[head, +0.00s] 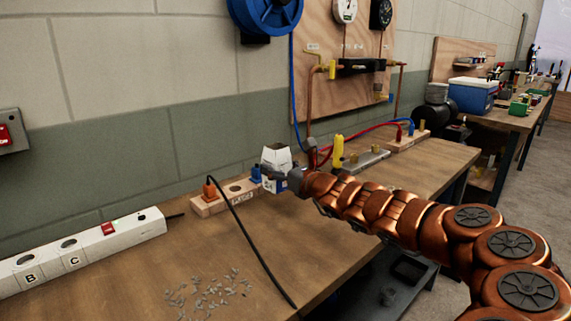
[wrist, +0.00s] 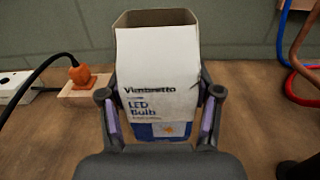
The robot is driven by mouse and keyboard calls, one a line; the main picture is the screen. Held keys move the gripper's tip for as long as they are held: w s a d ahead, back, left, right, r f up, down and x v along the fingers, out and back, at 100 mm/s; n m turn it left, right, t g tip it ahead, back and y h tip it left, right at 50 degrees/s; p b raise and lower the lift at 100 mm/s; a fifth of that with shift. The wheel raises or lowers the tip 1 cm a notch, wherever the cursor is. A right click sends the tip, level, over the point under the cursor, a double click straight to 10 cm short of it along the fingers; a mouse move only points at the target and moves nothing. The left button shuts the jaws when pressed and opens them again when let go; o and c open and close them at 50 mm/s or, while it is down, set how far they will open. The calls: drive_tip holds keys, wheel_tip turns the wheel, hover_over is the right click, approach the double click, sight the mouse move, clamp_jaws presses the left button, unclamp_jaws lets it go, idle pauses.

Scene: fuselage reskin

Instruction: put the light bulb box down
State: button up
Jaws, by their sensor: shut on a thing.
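The light bulb box (wrist: 158,85) is a white and blue carton marked "LED Bulb", with its top open. In the wrist view my gripper (wrist: 160,112) has one finger on each side of the box and is shut on it. In the head view the box (head: 276,162) is upright over the workbench (head: 390,182), close to a wooden socket block (head: 213,205). My gripper (head: 294,181) reaches it from the right there. I cannot tell whether the box's base touches the bench top; the gripper hides its lower part in the wrist view.
An orange plug (head: 209,188) with a black cable sits in the block left of the box. A white power strip (head: 75,250) and grey scraps (head: 208,291) lie nearer. Red and blue hoses (head: 368,133) and a yellow tool (head: 338,150) are to the right.

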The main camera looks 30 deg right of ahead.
drive_tip(key=w+d, duration=0.3)
drive_tip(key=w+d+p, duration=0.1)
drive_tip(key=w+d, duration=0.1)
drive_tip(key=d, duration=0.1)
drive_tip(key=w+d+f, duration=0.1)
drive_tip(key=w+d, duration=0.2)
drive_tip(key=shift+w+d+f, duration=0.1)
drive_tip(key=shift+w+d, duration=0.2)
drive_tip(key=shift+d+f, duration=0.1)
drive_tip(key=shift+f, duration=1.6)
drive_tip(key=shift+f, duration=0.1)
drive_tip(key=o, duration=0.9)
drive_tip(key=shift+c, duration=0.2)
drive_tip(key=shift+s, duration=0.1)
drive_tip(key=shift+s+d, duration=0.15)
drive_tip(key=shift+s, duration=1.05)
drive_tip(key=shift+s+d, duration=0.2)
drive_tip(key=shift+s, duration=0.95)
drive_tip(key=shift+s+d, duration=0.15)
drive_tip(key=shift+s, duration=1.05)
